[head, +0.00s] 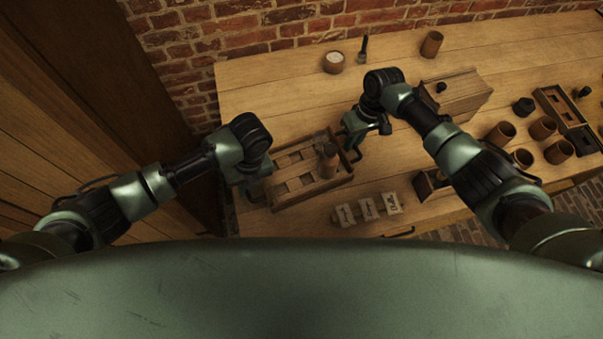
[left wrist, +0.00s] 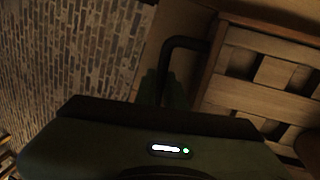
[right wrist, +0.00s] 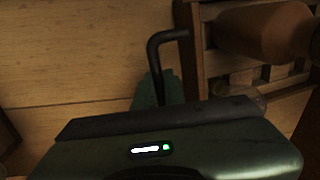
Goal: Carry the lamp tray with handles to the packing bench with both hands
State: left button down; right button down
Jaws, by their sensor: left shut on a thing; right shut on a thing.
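The lamp tray (head: 315,192) is a wooden tray with inner slats and a dark bent handle at each end. It is at the left end of a wooden bench (head: 240,95); I cannot tell if it touches the top. A brown jar (head: 328,163) stands in its right part. My left gripper (head: 262,172) is shut on the left handle, seen in the left wrist view (left wrist: 188,43). My right gripper (head: 352,140) is shut on the right handle, seen in the right wrist view (right wrist: 154,50). The fingers partly hide both handles.
Picture cards (head: 367,209) lie just right of the tray's front. A wooden box (head: 460,92), several brown jars (head: 543,128) and a dark tray (head: 568,115) are to the right. A pale-topped pot (head: 334,62) stands at the back by the brick wall.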

pick_arm(q)
jog(key=c, duration=1.6)
grip_release()
jog(key=shift+s+a, duration=0.1)
pick_arm(e)
jog(key=c, duration=1.6)
grip_release()
jog(key=shift+d, duration=0.15)
pick_arm(q)
jog(key=shift+o, duration=0.5)
pick_arm(e)
jog(key=shift+o, duration=0.5)
jog(key=shift+s, duration=0.1)
pick_arm(q)
jog(key=shift+r, duration=0.25)
pick_arm(e)
jog(key=shift+r, duration=0.15)
pick_arm(q)
jog(key=v, duration=1.1)
jog(key=shift+r, duration=0.2)
pick_arm(e)
notch_tip(320, 180, up, 12)
jog(key=w+d, duration=0.1)
jog(key=shift+d+f, duration=0.25)
jog(key=shift+d, duration=0.15)
